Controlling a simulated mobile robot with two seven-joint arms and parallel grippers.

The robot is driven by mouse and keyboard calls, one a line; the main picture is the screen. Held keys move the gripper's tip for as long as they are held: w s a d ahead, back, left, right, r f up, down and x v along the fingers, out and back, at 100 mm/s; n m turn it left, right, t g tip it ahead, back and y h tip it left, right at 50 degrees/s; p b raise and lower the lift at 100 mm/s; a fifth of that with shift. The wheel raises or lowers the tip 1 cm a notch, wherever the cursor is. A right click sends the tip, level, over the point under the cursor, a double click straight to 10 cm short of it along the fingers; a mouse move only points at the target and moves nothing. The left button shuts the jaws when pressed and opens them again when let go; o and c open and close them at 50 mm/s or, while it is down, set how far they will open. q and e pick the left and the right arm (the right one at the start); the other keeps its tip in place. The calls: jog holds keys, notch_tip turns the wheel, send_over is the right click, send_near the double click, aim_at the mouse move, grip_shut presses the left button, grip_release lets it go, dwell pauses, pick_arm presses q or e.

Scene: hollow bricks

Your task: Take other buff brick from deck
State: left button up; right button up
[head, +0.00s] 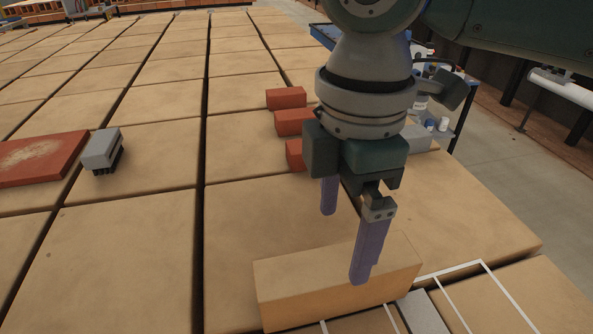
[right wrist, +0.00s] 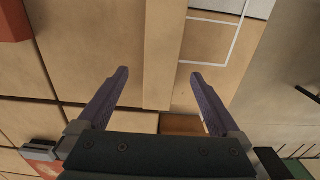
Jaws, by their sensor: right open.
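A long buff brick (head: 310,292) lies on the buff tiled deck (head: 120,250) at the lower middle of the head view. My right gripper (head: 344,248) is open and points down over it. One purple finger overlaps the brick's near face and the other shows beyond its far edge. In the right wrist view the brick (right wrist: 163,50) runs between the two open fingers (right wrist: 160,73), with a gap visible on each side. Nothing is held. My left gripper is not in view.
Several red bricks (head: 292,121) stand behind the gripper. A red slab (head: 35,158) and a grey block with a dark underside (head: 101,150) lie at left. White outlines (head: 450,272) and a grey piece (head: 421,313) are at lower right.

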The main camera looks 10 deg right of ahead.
aim_at(339, 263)
notch_tip(339, 263, down, 7)
jog(key=shift+s+r, duration=0.1)
jog(key=shift+s, duration=0.05)
grip_shut()
dwell(1.0)
jog(key=shift+r, duration=0.1)
